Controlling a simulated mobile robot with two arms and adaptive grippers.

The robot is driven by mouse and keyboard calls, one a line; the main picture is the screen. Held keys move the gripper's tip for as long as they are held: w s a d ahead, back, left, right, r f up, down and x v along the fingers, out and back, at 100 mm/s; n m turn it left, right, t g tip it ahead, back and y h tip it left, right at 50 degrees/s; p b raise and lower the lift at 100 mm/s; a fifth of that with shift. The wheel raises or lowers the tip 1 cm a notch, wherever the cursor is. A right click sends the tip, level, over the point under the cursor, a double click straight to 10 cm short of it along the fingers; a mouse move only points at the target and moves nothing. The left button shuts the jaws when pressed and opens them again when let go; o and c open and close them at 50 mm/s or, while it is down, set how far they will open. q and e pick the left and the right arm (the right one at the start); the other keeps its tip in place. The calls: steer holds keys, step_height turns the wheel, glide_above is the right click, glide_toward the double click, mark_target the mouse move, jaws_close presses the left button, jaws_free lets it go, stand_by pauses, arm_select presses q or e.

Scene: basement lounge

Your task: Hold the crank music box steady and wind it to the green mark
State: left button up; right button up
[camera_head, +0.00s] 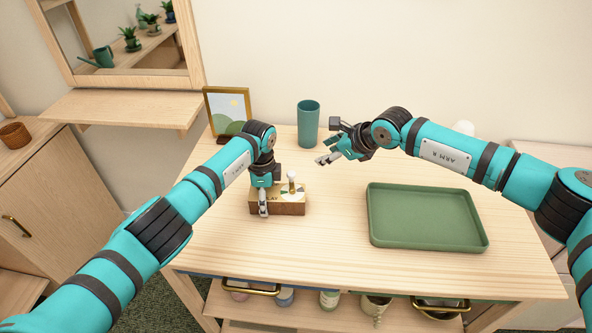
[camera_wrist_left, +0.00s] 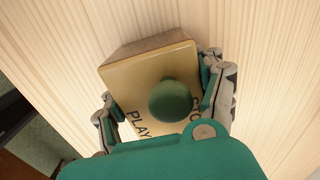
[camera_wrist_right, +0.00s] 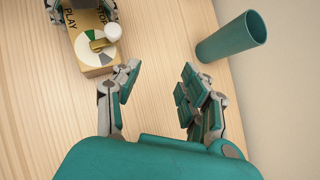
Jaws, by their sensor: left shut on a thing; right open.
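The music box (camera_head: 285,208) is a small wooden box with a cream top, standing on the table. My left gripper (camera_head: 263,200) is shut on its left end, fingers on two opposite sides. In the left wrist view a round green knob (camera_wrist_left: 170,101) stands on the box top beside the words PLAY and STOP. In the right wrist view the crank with its white knob (camera_wrist_right: 112,31) sits over a dial (camera_wrist_right: 92,48) with a green part and pale and grey parts. My right gripper (camera_wrist_right: 155,90) is open and empty, above the table beside the box, apart from the crank.
A teal cup (camera_head: 308,123) stands behind the box, near my right gripper. A picture frame (camera_head: 228,112) stands at the back left. A green tray (camera_head: 426,217) lies empty on the right. The table front is clear.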

mark_target(292, 173)
steer(key=s+f+m+t+y, duration=0.1)
steer(key=s+m+t+y, duration=0.1)
steer(key=s+y, duration=0.5)
steer(key=w+a+f, duration=0.1)
steer(key=a, duration=0.1)
steer(key=w+a+f+h, duration=0.1)
steer(key=w+a+f, duration=0.1)
steer(key=a, duration=0.1)
steer(key=w+a+f+h, duration=0.1)
steer(key=w+a, duration=0.1)
steer(key=a, duration=0.1)
steer(key=shift+a+f, duration=0.25)
steer(key=shift+f, duration=0.15)
jaws_close()
